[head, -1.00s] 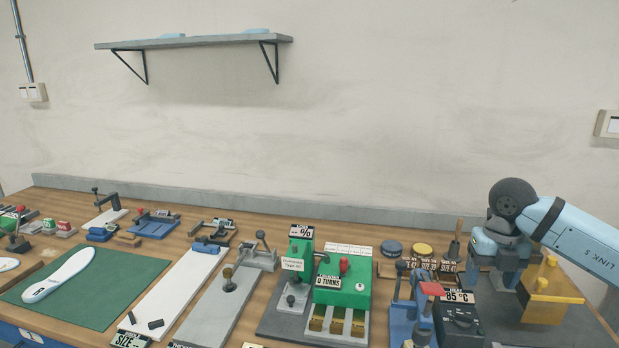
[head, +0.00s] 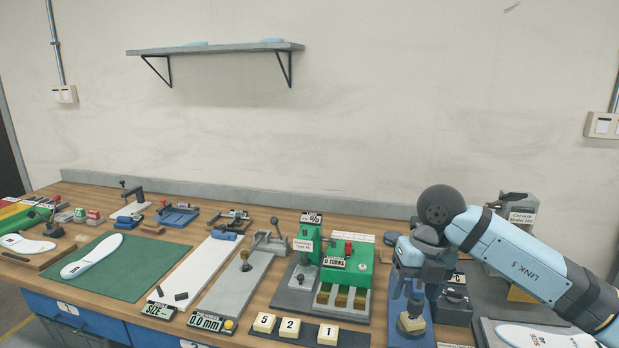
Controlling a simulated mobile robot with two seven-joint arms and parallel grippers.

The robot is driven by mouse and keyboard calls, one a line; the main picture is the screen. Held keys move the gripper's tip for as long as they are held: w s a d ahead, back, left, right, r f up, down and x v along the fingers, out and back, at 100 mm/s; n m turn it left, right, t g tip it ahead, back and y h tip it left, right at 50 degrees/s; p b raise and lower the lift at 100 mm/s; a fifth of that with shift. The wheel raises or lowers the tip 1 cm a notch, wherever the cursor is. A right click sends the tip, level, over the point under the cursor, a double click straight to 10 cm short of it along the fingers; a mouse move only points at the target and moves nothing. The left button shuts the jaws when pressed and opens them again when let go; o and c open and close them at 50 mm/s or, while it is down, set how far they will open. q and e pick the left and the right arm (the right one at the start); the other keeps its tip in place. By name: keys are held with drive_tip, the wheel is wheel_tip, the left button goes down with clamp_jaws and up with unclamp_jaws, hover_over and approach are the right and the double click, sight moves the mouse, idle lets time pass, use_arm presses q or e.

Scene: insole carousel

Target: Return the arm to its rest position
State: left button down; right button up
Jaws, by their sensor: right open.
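My right arm comes in from the right, and its dark wrist is over the right part of the bench. My right gripper (head: 428,283) points down, open, in front of a blue fixture (head: 396,310). A tan knob (head: 412,322) shows just below the gripper; I cannot tell whether they touch. The arm partly hides the fixture and the dark box behind it. My left gripper is not in view.
A green machine (head: 345,270) stands left of the arm, with number tiles (head: 296,330) before it. A white insole (head: 92,256) lies on a green mat (head: 130,272). Another insole (head: 535,336) lies at lower right, under the forearm. A grey machine (head: 518,212) stands behind the arm.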

drive_tip(key=s+a+f+m+y, duration=0.3)
drive_tip(key=s+a+f+y, duration=0.6)
drive_tip(key=y, duration=0.7)
drive_tip(key=s+d+f+m+t+h, duration=0.2)
drive_tip(key=d+f+m+t+h, duration=0.2)
drive_tip(key=d+f+m+t, duration=0.45)
drive_tip(key=s+d+f+m+t+h, duration=0.35)
drive_tip(key=d+f+m+t, duration=0.2)
drive_tip(key=m, duration=0.65)
drive_tip(key=s+d+f+m+g+h, duration=0.2)
drive_tip(key=s+d+f+m+h, duration=0.15)
drive_tip(key=s+f, duration=0.3)
drive_tip(key=s+d+f+m+g+h, duration=0.2)
drive_tip(key=s+d+f+g+h, duration=0.15)
drive_tip(key=s+f, duration=0.3)
drive_tip(key=w+a+r+m+t, duration=0.15)
drive_tip(key=a+m, duration=0.35)
drive_tip(key=a, duration=0.7)
use_arm(q)
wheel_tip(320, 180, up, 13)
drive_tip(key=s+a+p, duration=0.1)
drive_tip(key=p, duration=1.4)
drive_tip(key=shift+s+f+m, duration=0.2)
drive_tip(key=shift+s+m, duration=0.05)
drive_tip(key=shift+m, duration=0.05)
use_arm(e)
wheel_tip(320, 180, up, 14)
drive_tip(key=s+t, duration=0.1)
drive_tip(key=shift+d, duration=0.3)
